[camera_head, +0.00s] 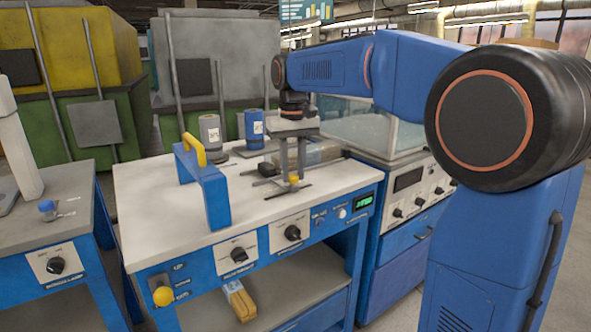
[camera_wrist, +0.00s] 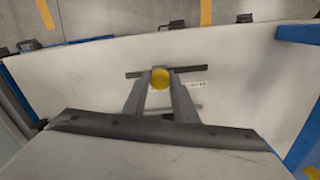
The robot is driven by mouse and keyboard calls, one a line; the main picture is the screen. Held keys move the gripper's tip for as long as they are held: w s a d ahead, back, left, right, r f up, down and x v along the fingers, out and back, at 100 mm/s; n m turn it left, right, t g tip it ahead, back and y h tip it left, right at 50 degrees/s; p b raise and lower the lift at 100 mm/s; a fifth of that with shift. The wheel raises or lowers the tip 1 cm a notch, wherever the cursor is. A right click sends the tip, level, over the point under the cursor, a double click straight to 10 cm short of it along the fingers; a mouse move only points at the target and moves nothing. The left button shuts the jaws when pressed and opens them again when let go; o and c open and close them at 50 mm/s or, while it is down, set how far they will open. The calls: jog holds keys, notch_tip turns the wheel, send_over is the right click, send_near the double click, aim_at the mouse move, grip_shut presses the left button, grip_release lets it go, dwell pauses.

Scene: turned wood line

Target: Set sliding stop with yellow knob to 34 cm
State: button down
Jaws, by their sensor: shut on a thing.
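The yellow knob (camera_head: 294,180) of the sliding stop stands on the bench's white top, near its front right part. It also shows in the wrist view (camera_wrist: 161,78), between the tips of my two fingers. My gripper (camera_head: 293,176) points down from above and is shut on this knob. The stop sits over a dark slotted rail (camera_wrist: 190,69), which runs left to right in the wrist view. A small white label with print (camera_wrist: 195,84) lies beside the rail, too small to read. A green lit display (camera_head: 365,200) is on the bench's front; its digits are unclear.
A blue upright frame with a yellow handle (camera_head: 195,148) stands left of my gripper. A grey cup (camera_head: 210,135) and a blue cup (camera_head: 254,128) stand behind. The front panel has dials and a yellow button (camera_head: 163,296). The white top (camera_head: 160,215) is bare at front left.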

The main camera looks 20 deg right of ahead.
jog(key=a, duration=0.2)
jog(key=s+a, duration=0.1)
jog(key=a, duration=0.1)
jog(key=s+a, duration=0.1)
jog(key=a, duration=0.2)
jog(key=shift+s+a, duration=0.1)
jog(key=c, duration=1.4)
grip_release()
jog(key=shift+a, duration=0.15)
jog(key=shift+c, duration=0.2)
jog(key=shift+r, duration=0.1)
notch_tip(320, 180, up, 17)
jog(key=shift+r, duration=0.15)
